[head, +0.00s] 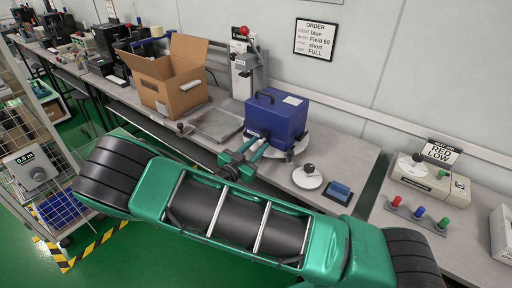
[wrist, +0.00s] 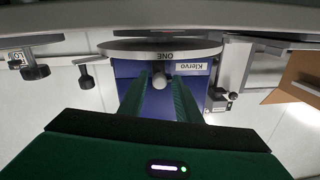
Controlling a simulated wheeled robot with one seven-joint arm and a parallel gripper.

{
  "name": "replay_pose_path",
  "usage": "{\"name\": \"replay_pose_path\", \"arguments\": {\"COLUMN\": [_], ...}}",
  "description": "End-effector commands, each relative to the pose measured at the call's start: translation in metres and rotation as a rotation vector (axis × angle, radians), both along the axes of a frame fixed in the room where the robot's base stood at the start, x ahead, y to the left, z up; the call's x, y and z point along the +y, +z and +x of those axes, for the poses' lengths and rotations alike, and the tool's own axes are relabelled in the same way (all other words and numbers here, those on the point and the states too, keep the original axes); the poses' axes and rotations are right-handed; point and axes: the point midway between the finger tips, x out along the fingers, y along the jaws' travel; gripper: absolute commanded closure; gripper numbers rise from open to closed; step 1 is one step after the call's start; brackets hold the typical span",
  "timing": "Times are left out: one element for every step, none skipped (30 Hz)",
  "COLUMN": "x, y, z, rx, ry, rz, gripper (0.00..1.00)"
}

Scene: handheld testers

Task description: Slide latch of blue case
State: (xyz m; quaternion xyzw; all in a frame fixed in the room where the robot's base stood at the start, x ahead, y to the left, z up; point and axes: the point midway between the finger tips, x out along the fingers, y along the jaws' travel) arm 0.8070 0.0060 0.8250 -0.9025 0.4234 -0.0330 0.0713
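The blue case (head: 278,117) stands on a round pale turntable (head: 297,149) on the bench, with a dark handle on top and a white label. My gripper (head: 257,148) reaches toward the lower front of the case. In the upside-down wrist view, the blue case (wrist: 135,68) shows a "Klervo" label, and the turntable edge reads "ONE". A small grey knob (wrist: 160,81), apparently the latch, shows on the case front between my two green fingers (wrist: 160,95). The fingers stand apart on either side of it; contact is not clear.
An open cardboard box (head: 170,90) and a grey tray (head: 216,124) stand left of the case. A press with a red knob (head: 246,65) is behind it. A white disc with a black knob (head: 307,177) and a blue block (head: 339,192) lie to the right.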

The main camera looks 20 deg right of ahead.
Motion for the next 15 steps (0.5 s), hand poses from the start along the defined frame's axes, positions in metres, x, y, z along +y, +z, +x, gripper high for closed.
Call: {"name": "replay_pose_path", "arguments": {"x": [0.000,0.000,0.000,0.000,0.000,0.000,0.000,0.001,0.001,0.002,0.004,0.006,0.008,0.010,0.012], "y": [0.000,0.000,0.000,0.000,0.000,0.000,0.000,0.000,0.000,0.000,0.000,-0.001,-0.001,-0.001,-0.001], "z": [0.000,0.000,0.000,0.000,0.000,0.000,0.000,0.000,0.002,0.003,0.005,0.009,0.011,0.013,0.016], "rx": [0.000,0.000,0.000,0.000,0.000,0.000,0.000,0.000,-0.001,0.000,0.001,0.000,0.000,-0.001,0.000], "ry": [0.000,0.000,0.000,0.000,0.000,0.000,0.000,0.000,0.000,0.000,0.000,0.000,0.000,0.000,0.001], "rz": [0.000,0.000,0.000,0.000,0.000,0.000,0.000,0.000,0.001,0.001,0.001,0.001,0.003,0.002,0.001], "gripper": [0.83,0.90,1.00,1.00,1.00,1.00,1.00,1.00,1.00,1.00,1.00,1.00,1.00,1.00,1.00]}}
